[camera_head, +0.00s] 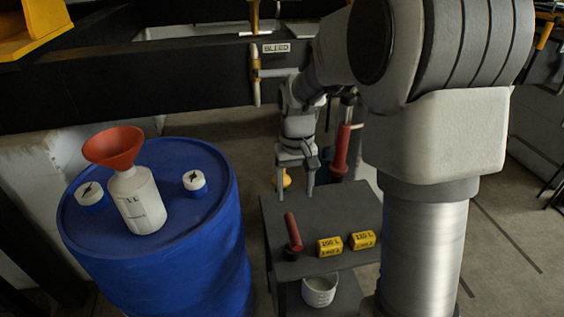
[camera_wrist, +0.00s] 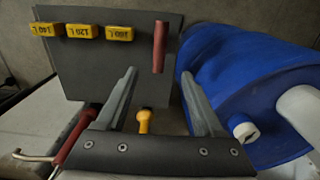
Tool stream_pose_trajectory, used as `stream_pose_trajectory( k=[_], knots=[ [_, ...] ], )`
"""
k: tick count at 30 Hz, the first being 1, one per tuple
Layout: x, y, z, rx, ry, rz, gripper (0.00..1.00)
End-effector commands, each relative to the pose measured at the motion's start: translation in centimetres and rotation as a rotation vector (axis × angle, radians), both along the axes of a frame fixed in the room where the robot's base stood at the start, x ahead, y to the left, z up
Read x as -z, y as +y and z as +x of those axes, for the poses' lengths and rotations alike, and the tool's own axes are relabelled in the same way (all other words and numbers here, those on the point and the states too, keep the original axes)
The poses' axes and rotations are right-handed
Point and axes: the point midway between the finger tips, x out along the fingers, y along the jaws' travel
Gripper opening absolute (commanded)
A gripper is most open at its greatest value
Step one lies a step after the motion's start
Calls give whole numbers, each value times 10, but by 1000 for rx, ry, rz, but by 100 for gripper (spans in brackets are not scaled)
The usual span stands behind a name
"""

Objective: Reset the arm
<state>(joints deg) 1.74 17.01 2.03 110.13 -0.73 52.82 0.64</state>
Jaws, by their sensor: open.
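My gripper (camera_head: 296,188) hangs above the far edge of the dark grey stand, its fingers pointing down. In the wrist view its two long grey fingers (camera_wrist: 159,76) are spread apart with nothing held between them. The stand's top (camera_wrist: 105,75) lies beyond the fingertips, with a red cylindrical piece (camera_wrist: 159,47) near the gap between them. My arm runs from the right foreground up and across, then bends down to the gripper. It hides part of the stand's right side in the head view.
A blue drum (camera_head: 215,245) at left carries a white jug (camera_head: 138,200) with a red funnel (camera_head: 114,146) and two capped pieces. Yellow labelled blocks (camera_head: 329,246) lie on the grey stand (camera_head: 282,222), above a white cup (camera_head: 319,290). A red handle (camera_head: 341,152) and dark beam (camera_head: 130,80) stand behind.

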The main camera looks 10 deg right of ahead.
Motion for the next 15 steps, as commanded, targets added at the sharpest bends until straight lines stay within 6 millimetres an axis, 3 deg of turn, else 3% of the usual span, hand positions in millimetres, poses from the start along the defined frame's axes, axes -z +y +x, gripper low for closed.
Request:
stream_pose_trajectory(
  k=[4, 7, 15],
  knots=[
    [-3, 0, -1, 0, -4, 0, 69],
    [-18, 0, -8, 0, -25, -2, 69],
    [-94, 0, -54, -1, -149, -7, 69]
  ],
)
